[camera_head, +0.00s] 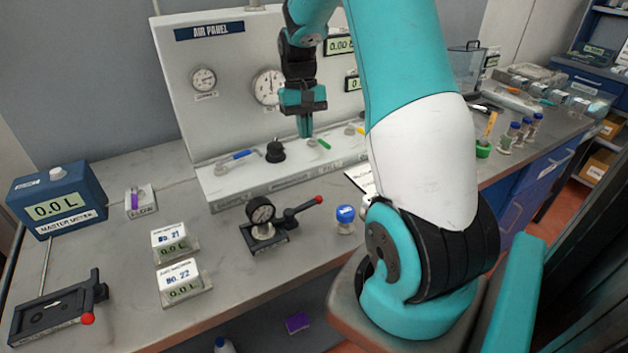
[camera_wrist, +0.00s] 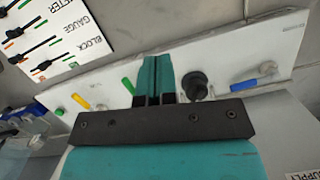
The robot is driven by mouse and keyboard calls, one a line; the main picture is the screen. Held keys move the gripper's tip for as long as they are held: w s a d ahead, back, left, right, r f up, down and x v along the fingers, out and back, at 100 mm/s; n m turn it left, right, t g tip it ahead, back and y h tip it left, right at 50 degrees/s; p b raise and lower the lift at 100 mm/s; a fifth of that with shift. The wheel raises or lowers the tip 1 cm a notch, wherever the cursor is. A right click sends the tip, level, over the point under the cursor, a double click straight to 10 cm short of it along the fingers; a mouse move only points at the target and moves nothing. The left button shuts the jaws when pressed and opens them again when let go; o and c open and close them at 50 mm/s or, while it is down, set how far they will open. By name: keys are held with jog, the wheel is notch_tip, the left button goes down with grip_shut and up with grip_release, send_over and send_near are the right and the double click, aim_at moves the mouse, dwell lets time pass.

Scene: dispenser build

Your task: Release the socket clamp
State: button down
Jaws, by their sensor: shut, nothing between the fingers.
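A black clamp fixture (camera_head: 281,232) with a red-tipped lever (camera_head: 301,208) stands mid-bench, and a round black gauge (camera_head: 261,212) sits upright in it. The lever points out to the right. A second black fixture (camera_head: 48,315) with a red ball knob (camera_head: 88,319) lies at the front left; no gauge shows in it. I cannot tell from labels which one is the socket clamp. My gripper (camera_head: 305,130) is shut and empty, pointing down above the air panel's ledge, behind and apart from both fixtures. It also shows shut in the wrist view (camera_wrist: 155,75).
The air panel (camera_head: 235,50) has a ledge with a blue handle (camera_head: 238,156), a black knob (camera_head: 275,152) and a green handle (camera_head: 323,144) close to my gripper. A blue-capped jar (camera_head: 345,215), two labelled blocks (camera_head: 184,282) and a blue master meter (camera_head: 58,200) stand on the bench.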

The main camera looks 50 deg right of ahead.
aim_at(298, 210)
jog(key=shift+f, duration=0.1)
jog(key=p+x, duration=0.2)
jog(key=x, duration=0.8)
jog(key=shift+s+a+f+p, duration=0.2)
jog(key=shift+s+a+p, duration=0.45)
jog(key=shift+s, duration=0.4)
jog(key=shift+s+a+f, duration=0.4)
jog(key=shift+s, duration=0.1)
jog(key=shift+s+d, duration=0.1)
jog(key=shift+s, duration=0.05)
